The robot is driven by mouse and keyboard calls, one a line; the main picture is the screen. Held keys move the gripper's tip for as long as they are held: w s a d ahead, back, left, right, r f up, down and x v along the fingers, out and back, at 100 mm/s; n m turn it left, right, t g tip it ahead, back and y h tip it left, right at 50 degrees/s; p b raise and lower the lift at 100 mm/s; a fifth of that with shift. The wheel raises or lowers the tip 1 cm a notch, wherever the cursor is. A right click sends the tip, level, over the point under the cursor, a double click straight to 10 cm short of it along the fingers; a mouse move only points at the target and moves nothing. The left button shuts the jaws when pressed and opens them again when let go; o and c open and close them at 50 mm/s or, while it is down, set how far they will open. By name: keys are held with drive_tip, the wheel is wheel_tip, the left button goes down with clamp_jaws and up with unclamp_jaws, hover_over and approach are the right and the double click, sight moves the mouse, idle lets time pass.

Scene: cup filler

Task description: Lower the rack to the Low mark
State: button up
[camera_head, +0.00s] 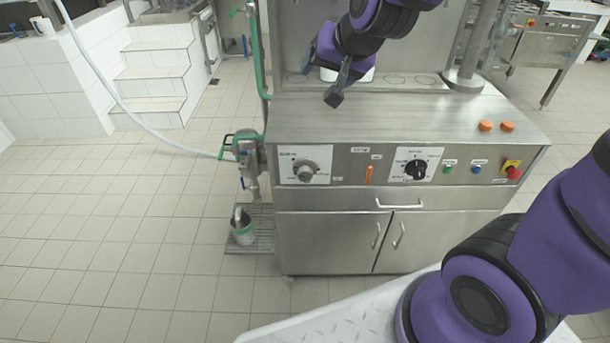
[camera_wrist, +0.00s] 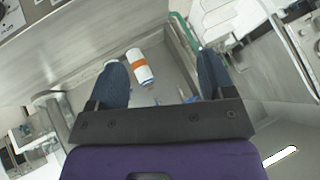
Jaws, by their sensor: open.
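My gripper (camera_head: 319,84) is at the top middle of the head view, over the back of the steel machine's counter. Its two dark fingers are apart. In the wrist view, my gripper (camera_wrist: 163,75) has no object touching both fingers. A white cylinder with an orange band (camera_wrist: 140,68) lies in view beyond and between them; I cannot tell how far. No rack is clearly identifiable, and no Low mark is legible. An orange lever (camera_head: 368,175) is on the front panel.
The panel carries a silver knob (camera_head: 305,171), a black knob (camera_head: 415,169), small buttons and a red stop button (camera_head: 514,173). Two orange discs (camera_head: 486,126) lie on the counter's right. A pale hose (camera_head: 135,115) crosses at left. Tiled floor is clear at left.

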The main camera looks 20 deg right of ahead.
drive_tip(key=w+a+f+m+t+h, duration=0.1)
drive_tip(key=w+a+f+m+t, duration=0.15)
drive_tip(key=w+f, duration=0.7)
drive_tip(key=m+t+h, duration=0.2)
drive_tip(key=t+h, duration=0.5)
approach(305, 177)
drive_tip(key=shift+g, duration=0.25)
drive_tip(key=x, duration=1.1)
drive_tip(key=shift+r, duration=0.15)
drive_tip(key=c, duration=0.9)
